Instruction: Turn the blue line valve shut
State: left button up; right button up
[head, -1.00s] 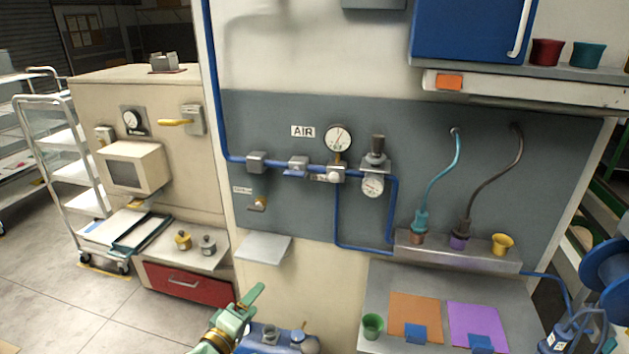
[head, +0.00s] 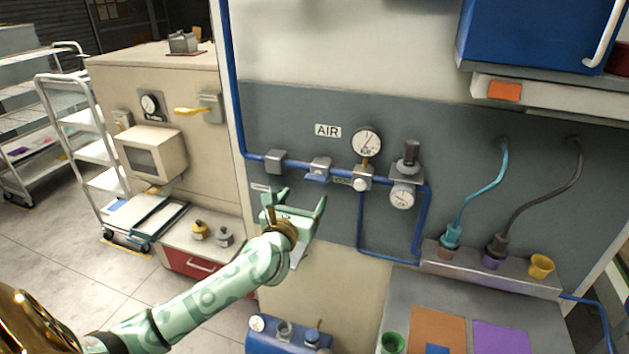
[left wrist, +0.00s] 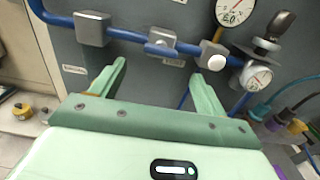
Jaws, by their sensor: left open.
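The blue line valve (head: 320,164) is a grey block on the horizontal blue pipe, with a short blue lever (head: 316,178) along its lower front. It sits between a grey block on its left and the gauge fitting on its right. My left gripper (head: 302,198) is open and empty, below the valve and apart from it in the picture. In the left wrist view the valve (left wrist: 160,40) shows above and between the two spread fingers (left wrist: 160,72). My right gripper is not in view.
A yellow lever (head: 193,111) is on the beige cabinet at left. A bench with a green cup (head: 391,343) lies lower right.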

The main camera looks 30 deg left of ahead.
aim_at(315, 181)
pick_arm(q)
jog(key=x, duration=0.8)
jog(key=shift+d, duration=0.1)
jog(key=shift+s, duration=0.1)
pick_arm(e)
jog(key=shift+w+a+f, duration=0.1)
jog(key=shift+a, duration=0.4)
pick_arm(q)
jog(key=shift+r, duration=0.1)
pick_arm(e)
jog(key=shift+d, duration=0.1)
pick_arm(q)
jog(key=c, duration=1)
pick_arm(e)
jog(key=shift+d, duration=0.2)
